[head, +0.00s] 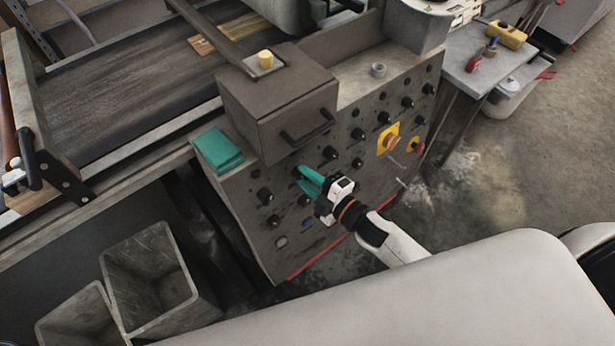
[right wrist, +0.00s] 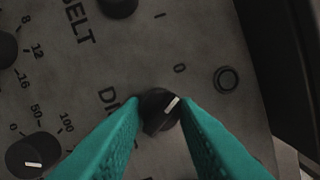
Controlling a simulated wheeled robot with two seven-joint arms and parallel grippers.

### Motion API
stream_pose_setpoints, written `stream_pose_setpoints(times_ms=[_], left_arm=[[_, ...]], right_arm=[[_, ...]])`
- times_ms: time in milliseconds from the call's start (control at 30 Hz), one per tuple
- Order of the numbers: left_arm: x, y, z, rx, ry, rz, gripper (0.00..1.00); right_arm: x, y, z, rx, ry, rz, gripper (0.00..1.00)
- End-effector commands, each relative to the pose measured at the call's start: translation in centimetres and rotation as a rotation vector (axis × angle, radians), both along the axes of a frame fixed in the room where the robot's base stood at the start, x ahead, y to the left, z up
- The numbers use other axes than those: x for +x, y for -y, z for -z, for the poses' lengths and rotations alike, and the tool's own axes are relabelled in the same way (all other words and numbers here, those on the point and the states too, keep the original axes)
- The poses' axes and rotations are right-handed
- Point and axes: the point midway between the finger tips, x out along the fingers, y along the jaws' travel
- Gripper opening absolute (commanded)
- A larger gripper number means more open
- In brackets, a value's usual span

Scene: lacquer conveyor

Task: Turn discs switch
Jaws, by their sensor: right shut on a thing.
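The discs switch is a black round knob (right wrist: 160,110) with a white pointer line, in the right wrist view. Beside it is a label starting "DI", the rest hidden by my finger. The pointer slants up and right in the picture; a "0" mark sits above it. My right gripper (head: 308,181) has its teal fingers at the panel (head: 351,155) in the head view. In the wrist view the fingers (right wrist: 163,118) are closed on both sides of the knob. The area behind the right finger is hidden. My left gripper is not in view.
A "BELT" knob (right wrist: 118,6) lies above, and a dial (right wrist: 33,155) is at lower left. A round button (right wrist: 227,79) is right of the knob. In the head view, a red knob on yellow (head: 391,142) and a dark box (head: 282,103) are nearby.

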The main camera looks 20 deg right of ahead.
Motion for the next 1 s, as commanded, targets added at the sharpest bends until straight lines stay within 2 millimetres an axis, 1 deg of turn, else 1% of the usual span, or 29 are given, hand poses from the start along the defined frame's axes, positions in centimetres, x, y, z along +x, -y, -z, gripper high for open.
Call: stream_pose_setpoints(times_ms=[200,233,333,367,633,733,867,1000], left_arm=[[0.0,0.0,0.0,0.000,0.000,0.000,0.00],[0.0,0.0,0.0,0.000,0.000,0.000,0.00],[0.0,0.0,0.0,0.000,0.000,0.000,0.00],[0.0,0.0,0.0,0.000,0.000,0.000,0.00],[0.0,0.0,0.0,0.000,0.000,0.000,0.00],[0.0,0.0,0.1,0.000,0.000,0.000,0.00],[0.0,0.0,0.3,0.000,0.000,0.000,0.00],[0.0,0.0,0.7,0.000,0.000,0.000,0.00]], right_arm=[[0.0,0.0,0.0,-0.004,0.002,0.000,0.05],[0.0,0.0,0.0,-0.004,0.002,0.000,0.31],[0.0,0.0,0.0,-0.003,0.001,0.000,0.47],[0.0,0.0,0.0,-0.003,0.001,0.000,0.49],[-0.1,0.1,0.0,-0.001,0.000,0.000,0.49],[-0.7,0.3,0.1,-0.001,-0.002,0.000,0.49],[-2.5,1.3,0.1,-0.003,-0.003,-0.001,0.49],[-5.2,2.8,-0.1,-0.002,-0.004,-0.001,0.49]])
